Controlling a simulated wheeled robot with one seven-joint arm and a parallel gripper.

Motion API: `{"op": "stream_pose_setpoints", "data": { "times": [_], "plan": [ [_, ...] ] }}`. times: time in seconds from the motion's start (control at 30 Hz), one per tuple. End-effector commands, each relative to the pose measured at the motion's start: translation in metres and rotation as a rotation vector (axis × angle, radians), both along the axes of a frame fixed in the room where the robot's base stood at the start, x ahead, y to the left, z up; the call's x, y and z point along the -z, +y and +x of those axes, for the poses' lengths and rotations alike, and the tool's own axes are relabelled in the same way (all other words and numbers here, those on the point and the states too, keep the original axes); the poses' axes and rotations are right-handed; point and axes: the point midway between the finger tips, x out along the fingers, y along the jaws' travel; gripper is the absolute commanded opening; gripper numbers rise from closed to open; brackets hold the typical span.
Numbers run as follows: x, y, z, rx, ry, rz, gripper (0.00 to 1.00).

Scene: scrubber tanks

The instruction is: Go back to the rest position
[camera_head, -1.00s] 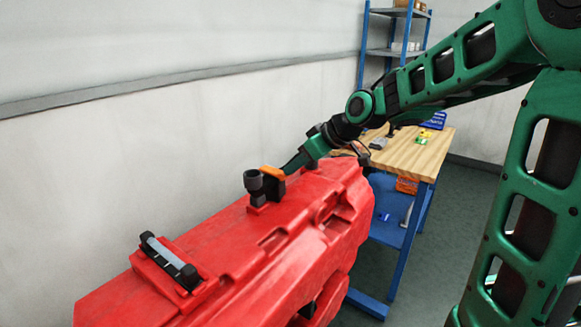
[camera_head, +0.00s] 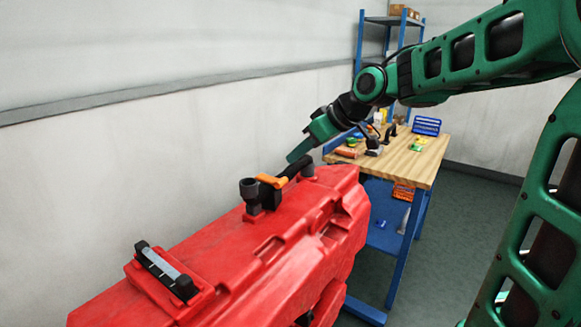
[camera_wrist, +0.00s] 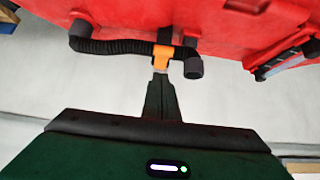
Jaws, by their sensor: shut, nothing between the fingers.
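My green gripper (camera_head: 299,152) is above the far end of the red scrubber tank (camera_head: 225,245) in the head view, apart from it. Its fingers are closed together with nothing between them. In the wrist view the shut fingers (camera_wrist: 161,82) point at an orange piece (camera_wrist: 163,54) beside a black cap and a ribbed black hose (camera_wrist: 115,46). The orange piece (camera_head: 271,181) also shows in the head view, on top of the tank next to the black fitting (camera_head: 250,194).
A wooden workbench (camera_head: 412,163) with several small items stands behind the tank at right. A blue shelf unit (camera_head: 390,20) is farther back. A pale wall runs along the left. A clear-fronted black-ended part (camera_head: 166,268) sits on the tank's near end. Grey floor is open at right.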

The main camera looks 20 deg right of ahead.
Motion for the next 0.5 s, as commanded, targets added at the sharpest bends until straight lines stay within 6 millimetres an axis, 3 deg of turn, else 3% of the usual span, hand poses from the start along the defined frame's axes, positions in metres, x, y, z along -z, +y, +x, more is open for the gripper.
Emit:
{"op": "stream_pose_setpoints", "data": {
  "times": [0.3,0.5],
  "plan": [
    [-0.035,-0.029,-0.041,-0.001,-0.003,-0.001,0.00],
    [-0.045,-0.038,-0.053,-0.001,-0.002,-0.001,0.00]
  ]
}}
